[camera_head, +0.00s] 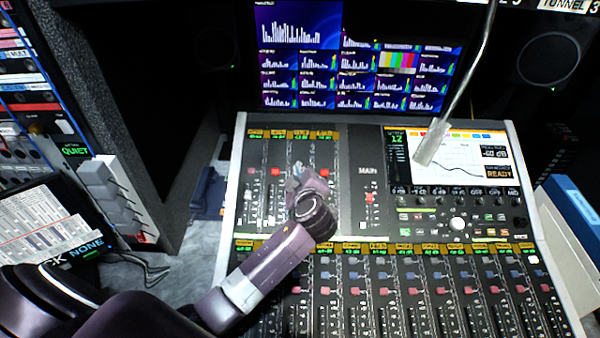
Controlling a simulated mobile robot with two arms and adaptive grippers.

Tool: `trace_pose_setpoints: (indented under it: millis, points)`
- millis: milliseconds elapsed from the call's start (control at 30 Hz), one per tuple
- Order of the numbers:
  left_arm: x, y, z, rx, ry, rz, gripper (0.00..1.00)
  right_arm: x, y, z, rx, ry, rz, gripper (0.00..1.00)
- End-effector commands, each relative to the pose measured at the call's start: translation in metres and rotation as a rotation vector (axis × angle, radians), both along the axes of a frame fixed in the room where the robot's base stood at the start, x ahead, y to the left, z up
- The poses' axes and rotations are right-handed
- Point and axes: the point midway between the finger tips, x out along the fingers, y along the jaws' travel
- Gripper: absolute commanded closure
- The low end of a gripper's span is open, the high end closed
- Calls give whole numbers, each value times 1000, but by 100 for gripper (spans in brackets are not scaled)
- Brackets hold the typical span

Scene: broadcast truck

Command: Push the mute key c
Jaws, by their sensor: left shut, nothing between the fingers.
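The mixing console (232,205) fills the middle of the camera_head view. Its upper left bank has several narrow strips under small lit labels, with red keys such as one at the left (275,171) and one at the right (324,172). I cannot read which one is mute key c. My left gripper (296,172) is shut and empty over this bank, between those two red keys. It hides the part of the strip beneath it, and I cannot tell whether the fingertips touch the panel. My right gripper is not in view.
A thin metal stalk with a pale end block (432,143) hangs over the console screen (456,165). Monitors (300,55) stand behind. A grey rack side (95,90) and a panel with grey levers (115,195) stand at the left. A blue binder (572,205) lies right.

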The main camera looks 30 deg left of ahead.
Motion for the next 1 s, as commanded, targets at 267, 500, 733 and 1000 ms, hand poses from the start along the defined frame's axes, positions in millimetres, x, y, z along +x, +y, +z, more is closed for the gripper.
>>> trace_pose_setpoints:
  millis: [267,500,733,1000]
  points:
    - [1,0,-3,0,0,0,100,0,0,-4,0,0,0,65]
    - [2,0,-5,0,0,0,100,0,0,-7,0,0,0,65]
    - [2,0,-5,-1,0,-1,100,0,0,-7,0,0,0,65]
    - [-1,-2,5,-2,-1,-1,100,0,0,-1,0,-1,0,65]
